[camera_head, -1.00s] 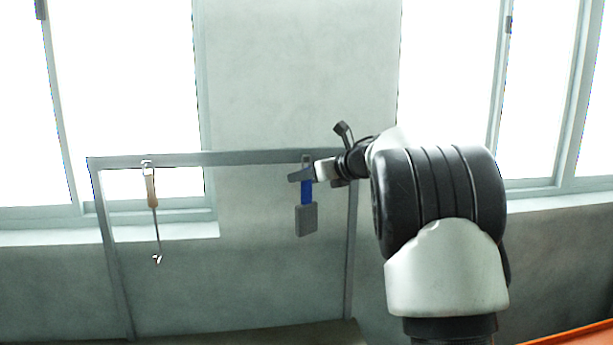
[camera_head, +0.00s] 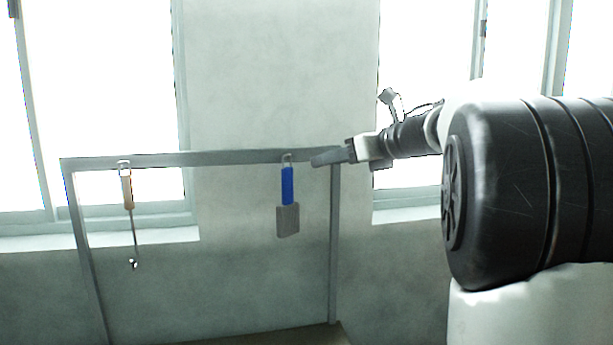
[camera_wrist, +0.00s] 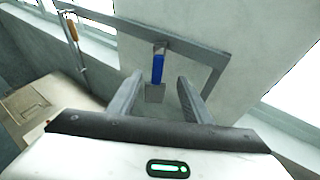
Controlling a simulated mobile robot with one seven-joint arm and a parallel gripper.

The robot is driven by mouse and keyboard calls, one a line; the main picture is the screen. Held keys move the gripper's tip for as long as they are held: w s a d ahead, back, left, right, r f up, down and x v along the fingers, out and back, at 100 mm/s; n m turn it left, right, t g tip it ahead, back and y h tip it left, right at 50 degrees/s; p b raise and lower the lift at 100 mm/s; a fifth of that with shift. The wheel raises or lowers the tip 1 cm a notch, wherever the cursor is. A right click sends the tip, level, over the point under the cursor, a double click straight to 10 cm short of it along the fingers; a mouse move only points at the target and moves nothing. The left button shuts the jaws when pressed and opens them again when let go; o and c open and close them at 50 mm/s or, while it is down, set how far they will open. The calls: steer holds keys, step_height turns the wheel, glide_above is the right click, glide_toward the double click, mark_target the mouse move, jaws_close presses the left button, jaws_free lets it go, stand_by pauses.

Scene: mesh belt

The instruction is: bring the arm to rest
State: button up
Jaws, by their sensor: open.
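My gripper (camera_head: 328,157) is in front of the rack's right end in the head view, to the right of the blue-handled brush (camera_head: 287,186). In the wrist view my gripper (camera_wrist: 156,88) has its two fingers apart with nothing held between them. The blue-handled brush (camera_wrist: 157,68) shows beyond the fingertips there, hanging from the bar by a loop. Its grey block-shaped head points down. My arm reaches in from the right of the head view.
A grey metal rack (camera_head: 220,158) stands before the wall. A tool with a wooden handle and thin shaft (camera_head: 128,190) hangs at its left. Bright windows flank the wall. A brown box-like surface (camera_wrist: 28,108) lies low at left in the wrist view.

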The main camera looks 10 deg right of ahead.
steer(key=s+d+r+m+t+h, duration=0.2)
steer(key=r+m+t+h, duration=0.15)
steer(key=m, duration=0.45)
steer(key=s+d+r+m+t+h, duration=0.1)
steer(key=s+r+m+t+h, duration=0.15)
steer(key=r+m, duration=0.45)
steer(key=s+d+f+m+g+h, duration=0.25)
steer(key=s+f+m+h, duration=0.4)
steer(key=m, duration=0.65)
steer(key=s+a+f+m+g+y, duration=0.2)
steer(key=s+a+f+m+g, duration=0.3)
steer(key=s+f, duration=0.7)
steer(key=s+a+f+m+g+y, duration=0.3)
steer(key=s+a+f+m+g, duration=0.2)
steer(key=s+a+f+m, duration=0.3)
steer(key=s+f, duration=0.4)
steer(key=f, duration=0.3)
steer(key=shift+a+y, duration=0.3)
steer(key=shift+y, duration=0.05)
